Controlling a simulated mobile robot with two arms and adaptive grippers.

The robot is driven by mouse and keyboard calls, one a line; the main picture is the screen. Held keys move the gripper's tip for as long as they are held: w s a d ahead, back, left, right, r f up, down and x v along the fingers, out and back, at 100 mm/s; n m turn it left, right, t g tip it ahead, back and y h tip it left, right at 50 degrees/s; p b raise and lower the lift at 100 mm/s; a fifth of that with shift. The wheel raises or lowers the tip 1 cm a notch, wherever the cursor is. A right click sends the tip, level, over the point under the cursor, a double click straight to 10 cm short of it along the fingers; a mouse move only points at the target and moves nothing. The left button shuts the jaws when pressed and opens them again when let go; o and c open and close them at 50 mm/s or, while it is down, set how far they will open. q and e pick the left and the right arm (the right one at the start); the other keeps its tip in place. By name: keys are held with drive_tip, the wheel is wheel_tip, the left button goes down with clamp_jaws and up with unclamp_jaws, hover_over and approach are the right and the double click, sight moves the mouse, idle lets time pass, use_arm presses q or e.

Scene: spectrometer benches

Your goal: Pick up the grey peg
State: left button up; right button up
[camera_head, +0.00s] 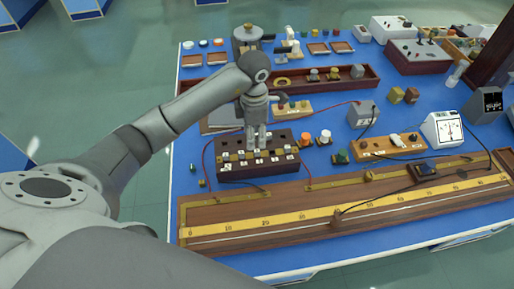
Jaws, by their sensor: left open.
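My left gripper (256,144) points down over the dark wooden box (232,174), its fingertips close to the box's top. It is open. Several small pegs and pale labels sit along the box top, around and below the fingers. I cannot tell which of them is the grey peg, or whether a peg stands between the fingers, as they are too small and partly hidden by the gripper. My right gripper is not in view.
A long wooden board with a yellow scale (265,222) lies in front of the box. Red wires run beside the box. A white-faced meter (442,128), a grey block (362,114) and a long brown tray (297,88) with small parts stand around. Blue tabletop (190,125) shows at left.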

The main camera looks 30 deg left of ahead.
sight(255, 151)
use_arm(q)
drive_tip(key=shift+f, duration=0.85)
wheel_tip(255, 151, down, 5)
drive_tip(key=p, duration=0.2)
drive_tip(key=shift+r+p, duration=0.1)
drive_tip(key=shift+p, duration=0.2)
drive_tip(key=shift+f, duration=0.35)
drive_tip(key=shift+c, duration=0.4)
drive_tip(key=c, duration=0.7)
drive_tip(key=shift+c, duration=0.8)
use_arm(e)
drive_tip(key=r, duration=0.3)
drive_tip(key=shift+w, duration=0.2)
